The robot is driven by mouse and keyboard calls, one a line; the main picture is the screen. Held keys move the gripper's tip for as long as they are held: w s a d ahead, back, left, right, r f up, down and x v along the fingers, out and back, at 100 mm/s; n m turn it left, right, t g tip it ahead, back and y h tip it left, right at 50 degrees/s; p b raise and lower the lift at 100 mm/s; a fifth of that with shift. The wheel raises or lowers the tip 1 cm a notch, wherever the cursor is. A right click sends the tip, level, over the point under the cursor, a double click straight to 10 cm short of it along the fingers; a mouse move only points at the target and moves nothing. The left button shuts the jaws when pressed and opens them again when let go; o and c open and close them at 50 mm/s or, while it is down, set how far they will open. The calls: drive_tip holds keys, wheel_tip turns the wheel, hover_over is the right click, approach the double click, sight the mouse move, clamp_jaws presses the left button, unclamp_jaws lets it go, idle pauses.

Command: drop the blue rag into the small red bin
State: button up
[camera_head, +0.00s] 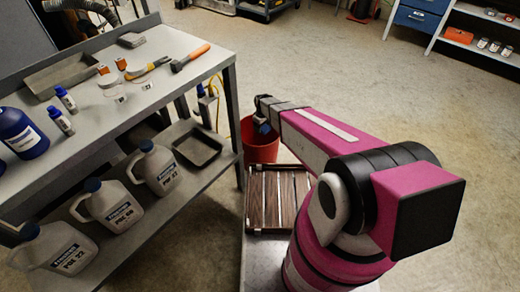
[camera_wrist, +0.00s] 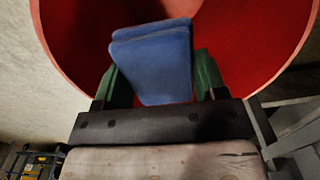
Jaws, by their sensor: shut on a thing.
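The blue rag (camera_wrist: 155,65) is a folded blue cloth between the fingers of my gripper (camera_wrist: 163,82) in the wrist view. My gripper is shut on it. Behind and around the rag in that view is the inside of the red bin (camera_wrist: 245,40). In the head view the red bin (camera_head: 258,146) stands on the floor at the right end of the bench. My gripper (camera_head: 264,128) is at the bin's mouth there, and a small patch of blue shows beside it. My arm hides part of the bin. How deep the rag sits relative to the rim is hard to tell.
A grey bench (camera_head: 165,48) with a hammer (camera_head: 190,58), bottles and a tray stands at left. Its lower shelf holds white jugs (camera_head: 110,206) and a dark tray (camera_head: 198,150). A slatted wooden crate (camera_head: 272,198) is in front of the bin. Open floor lies right.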

drive_tip(key=shift+f, duration=0.15)
drive_tip(key=o, duration=1.1)
wheel_tip(320, 180, up, 11)
drive_tip(key=shift+f, duration=0.1)
